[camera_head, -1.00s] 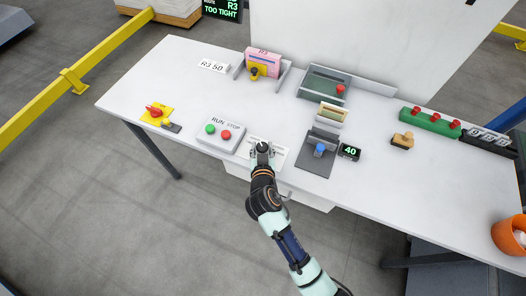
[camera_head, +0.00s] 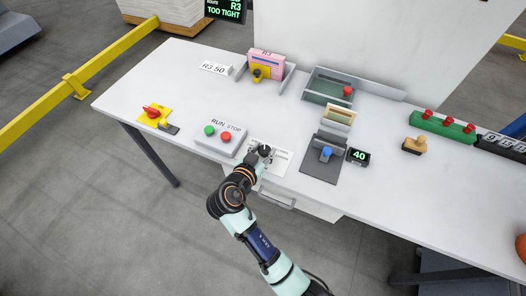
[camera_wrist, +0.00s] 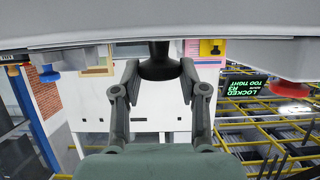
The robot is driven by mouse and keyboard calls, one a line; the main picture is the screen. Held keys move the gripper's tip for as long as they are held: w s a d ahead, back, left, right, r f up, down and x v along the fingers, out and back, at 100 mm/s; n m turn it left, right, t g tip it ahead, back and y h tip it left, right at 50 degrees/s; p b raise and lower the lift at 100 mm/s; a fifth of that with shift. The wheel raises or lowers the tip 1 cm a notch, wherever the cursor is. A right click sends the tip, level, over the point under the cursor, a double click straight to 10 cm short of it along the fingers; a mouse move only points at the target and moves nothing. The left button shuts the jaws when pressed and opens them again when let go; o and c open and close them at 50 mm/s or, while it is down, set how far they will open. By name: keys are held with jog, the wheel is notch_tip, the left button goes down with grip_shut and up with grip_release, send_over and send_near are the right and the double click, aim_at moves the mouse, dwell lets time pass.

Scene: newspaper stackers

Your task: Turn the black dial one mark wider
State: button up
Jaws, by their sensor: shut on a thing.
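The black dial (camera_head: 265,149) stands on a white printed plate (camera_head: 283,160) near the front edge of the white table. A small display (camera_head: 359,156) reads 40. A card (camera_head: 214,68) reads R3 50. The screen (camera_head: 225,10) reads TOO TIGHT.
A box with green and red buttons (camera_head: 221,138) is close left of the dial. A grey slide with a blue knob (camera_head: 326,153) is close right. A red switch on yellow (camera_head: 153,115), a stamp (camera_head: 414,146) and a green bar (camera_head: 443,128) stand farther off. A drawer (camera_head: 300,202) is below.

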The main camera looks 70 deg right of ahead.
jog(key=shift+f, duration=0.1)
jog(key=o, duration=1.1)
jog(key=v, duration=1.2)
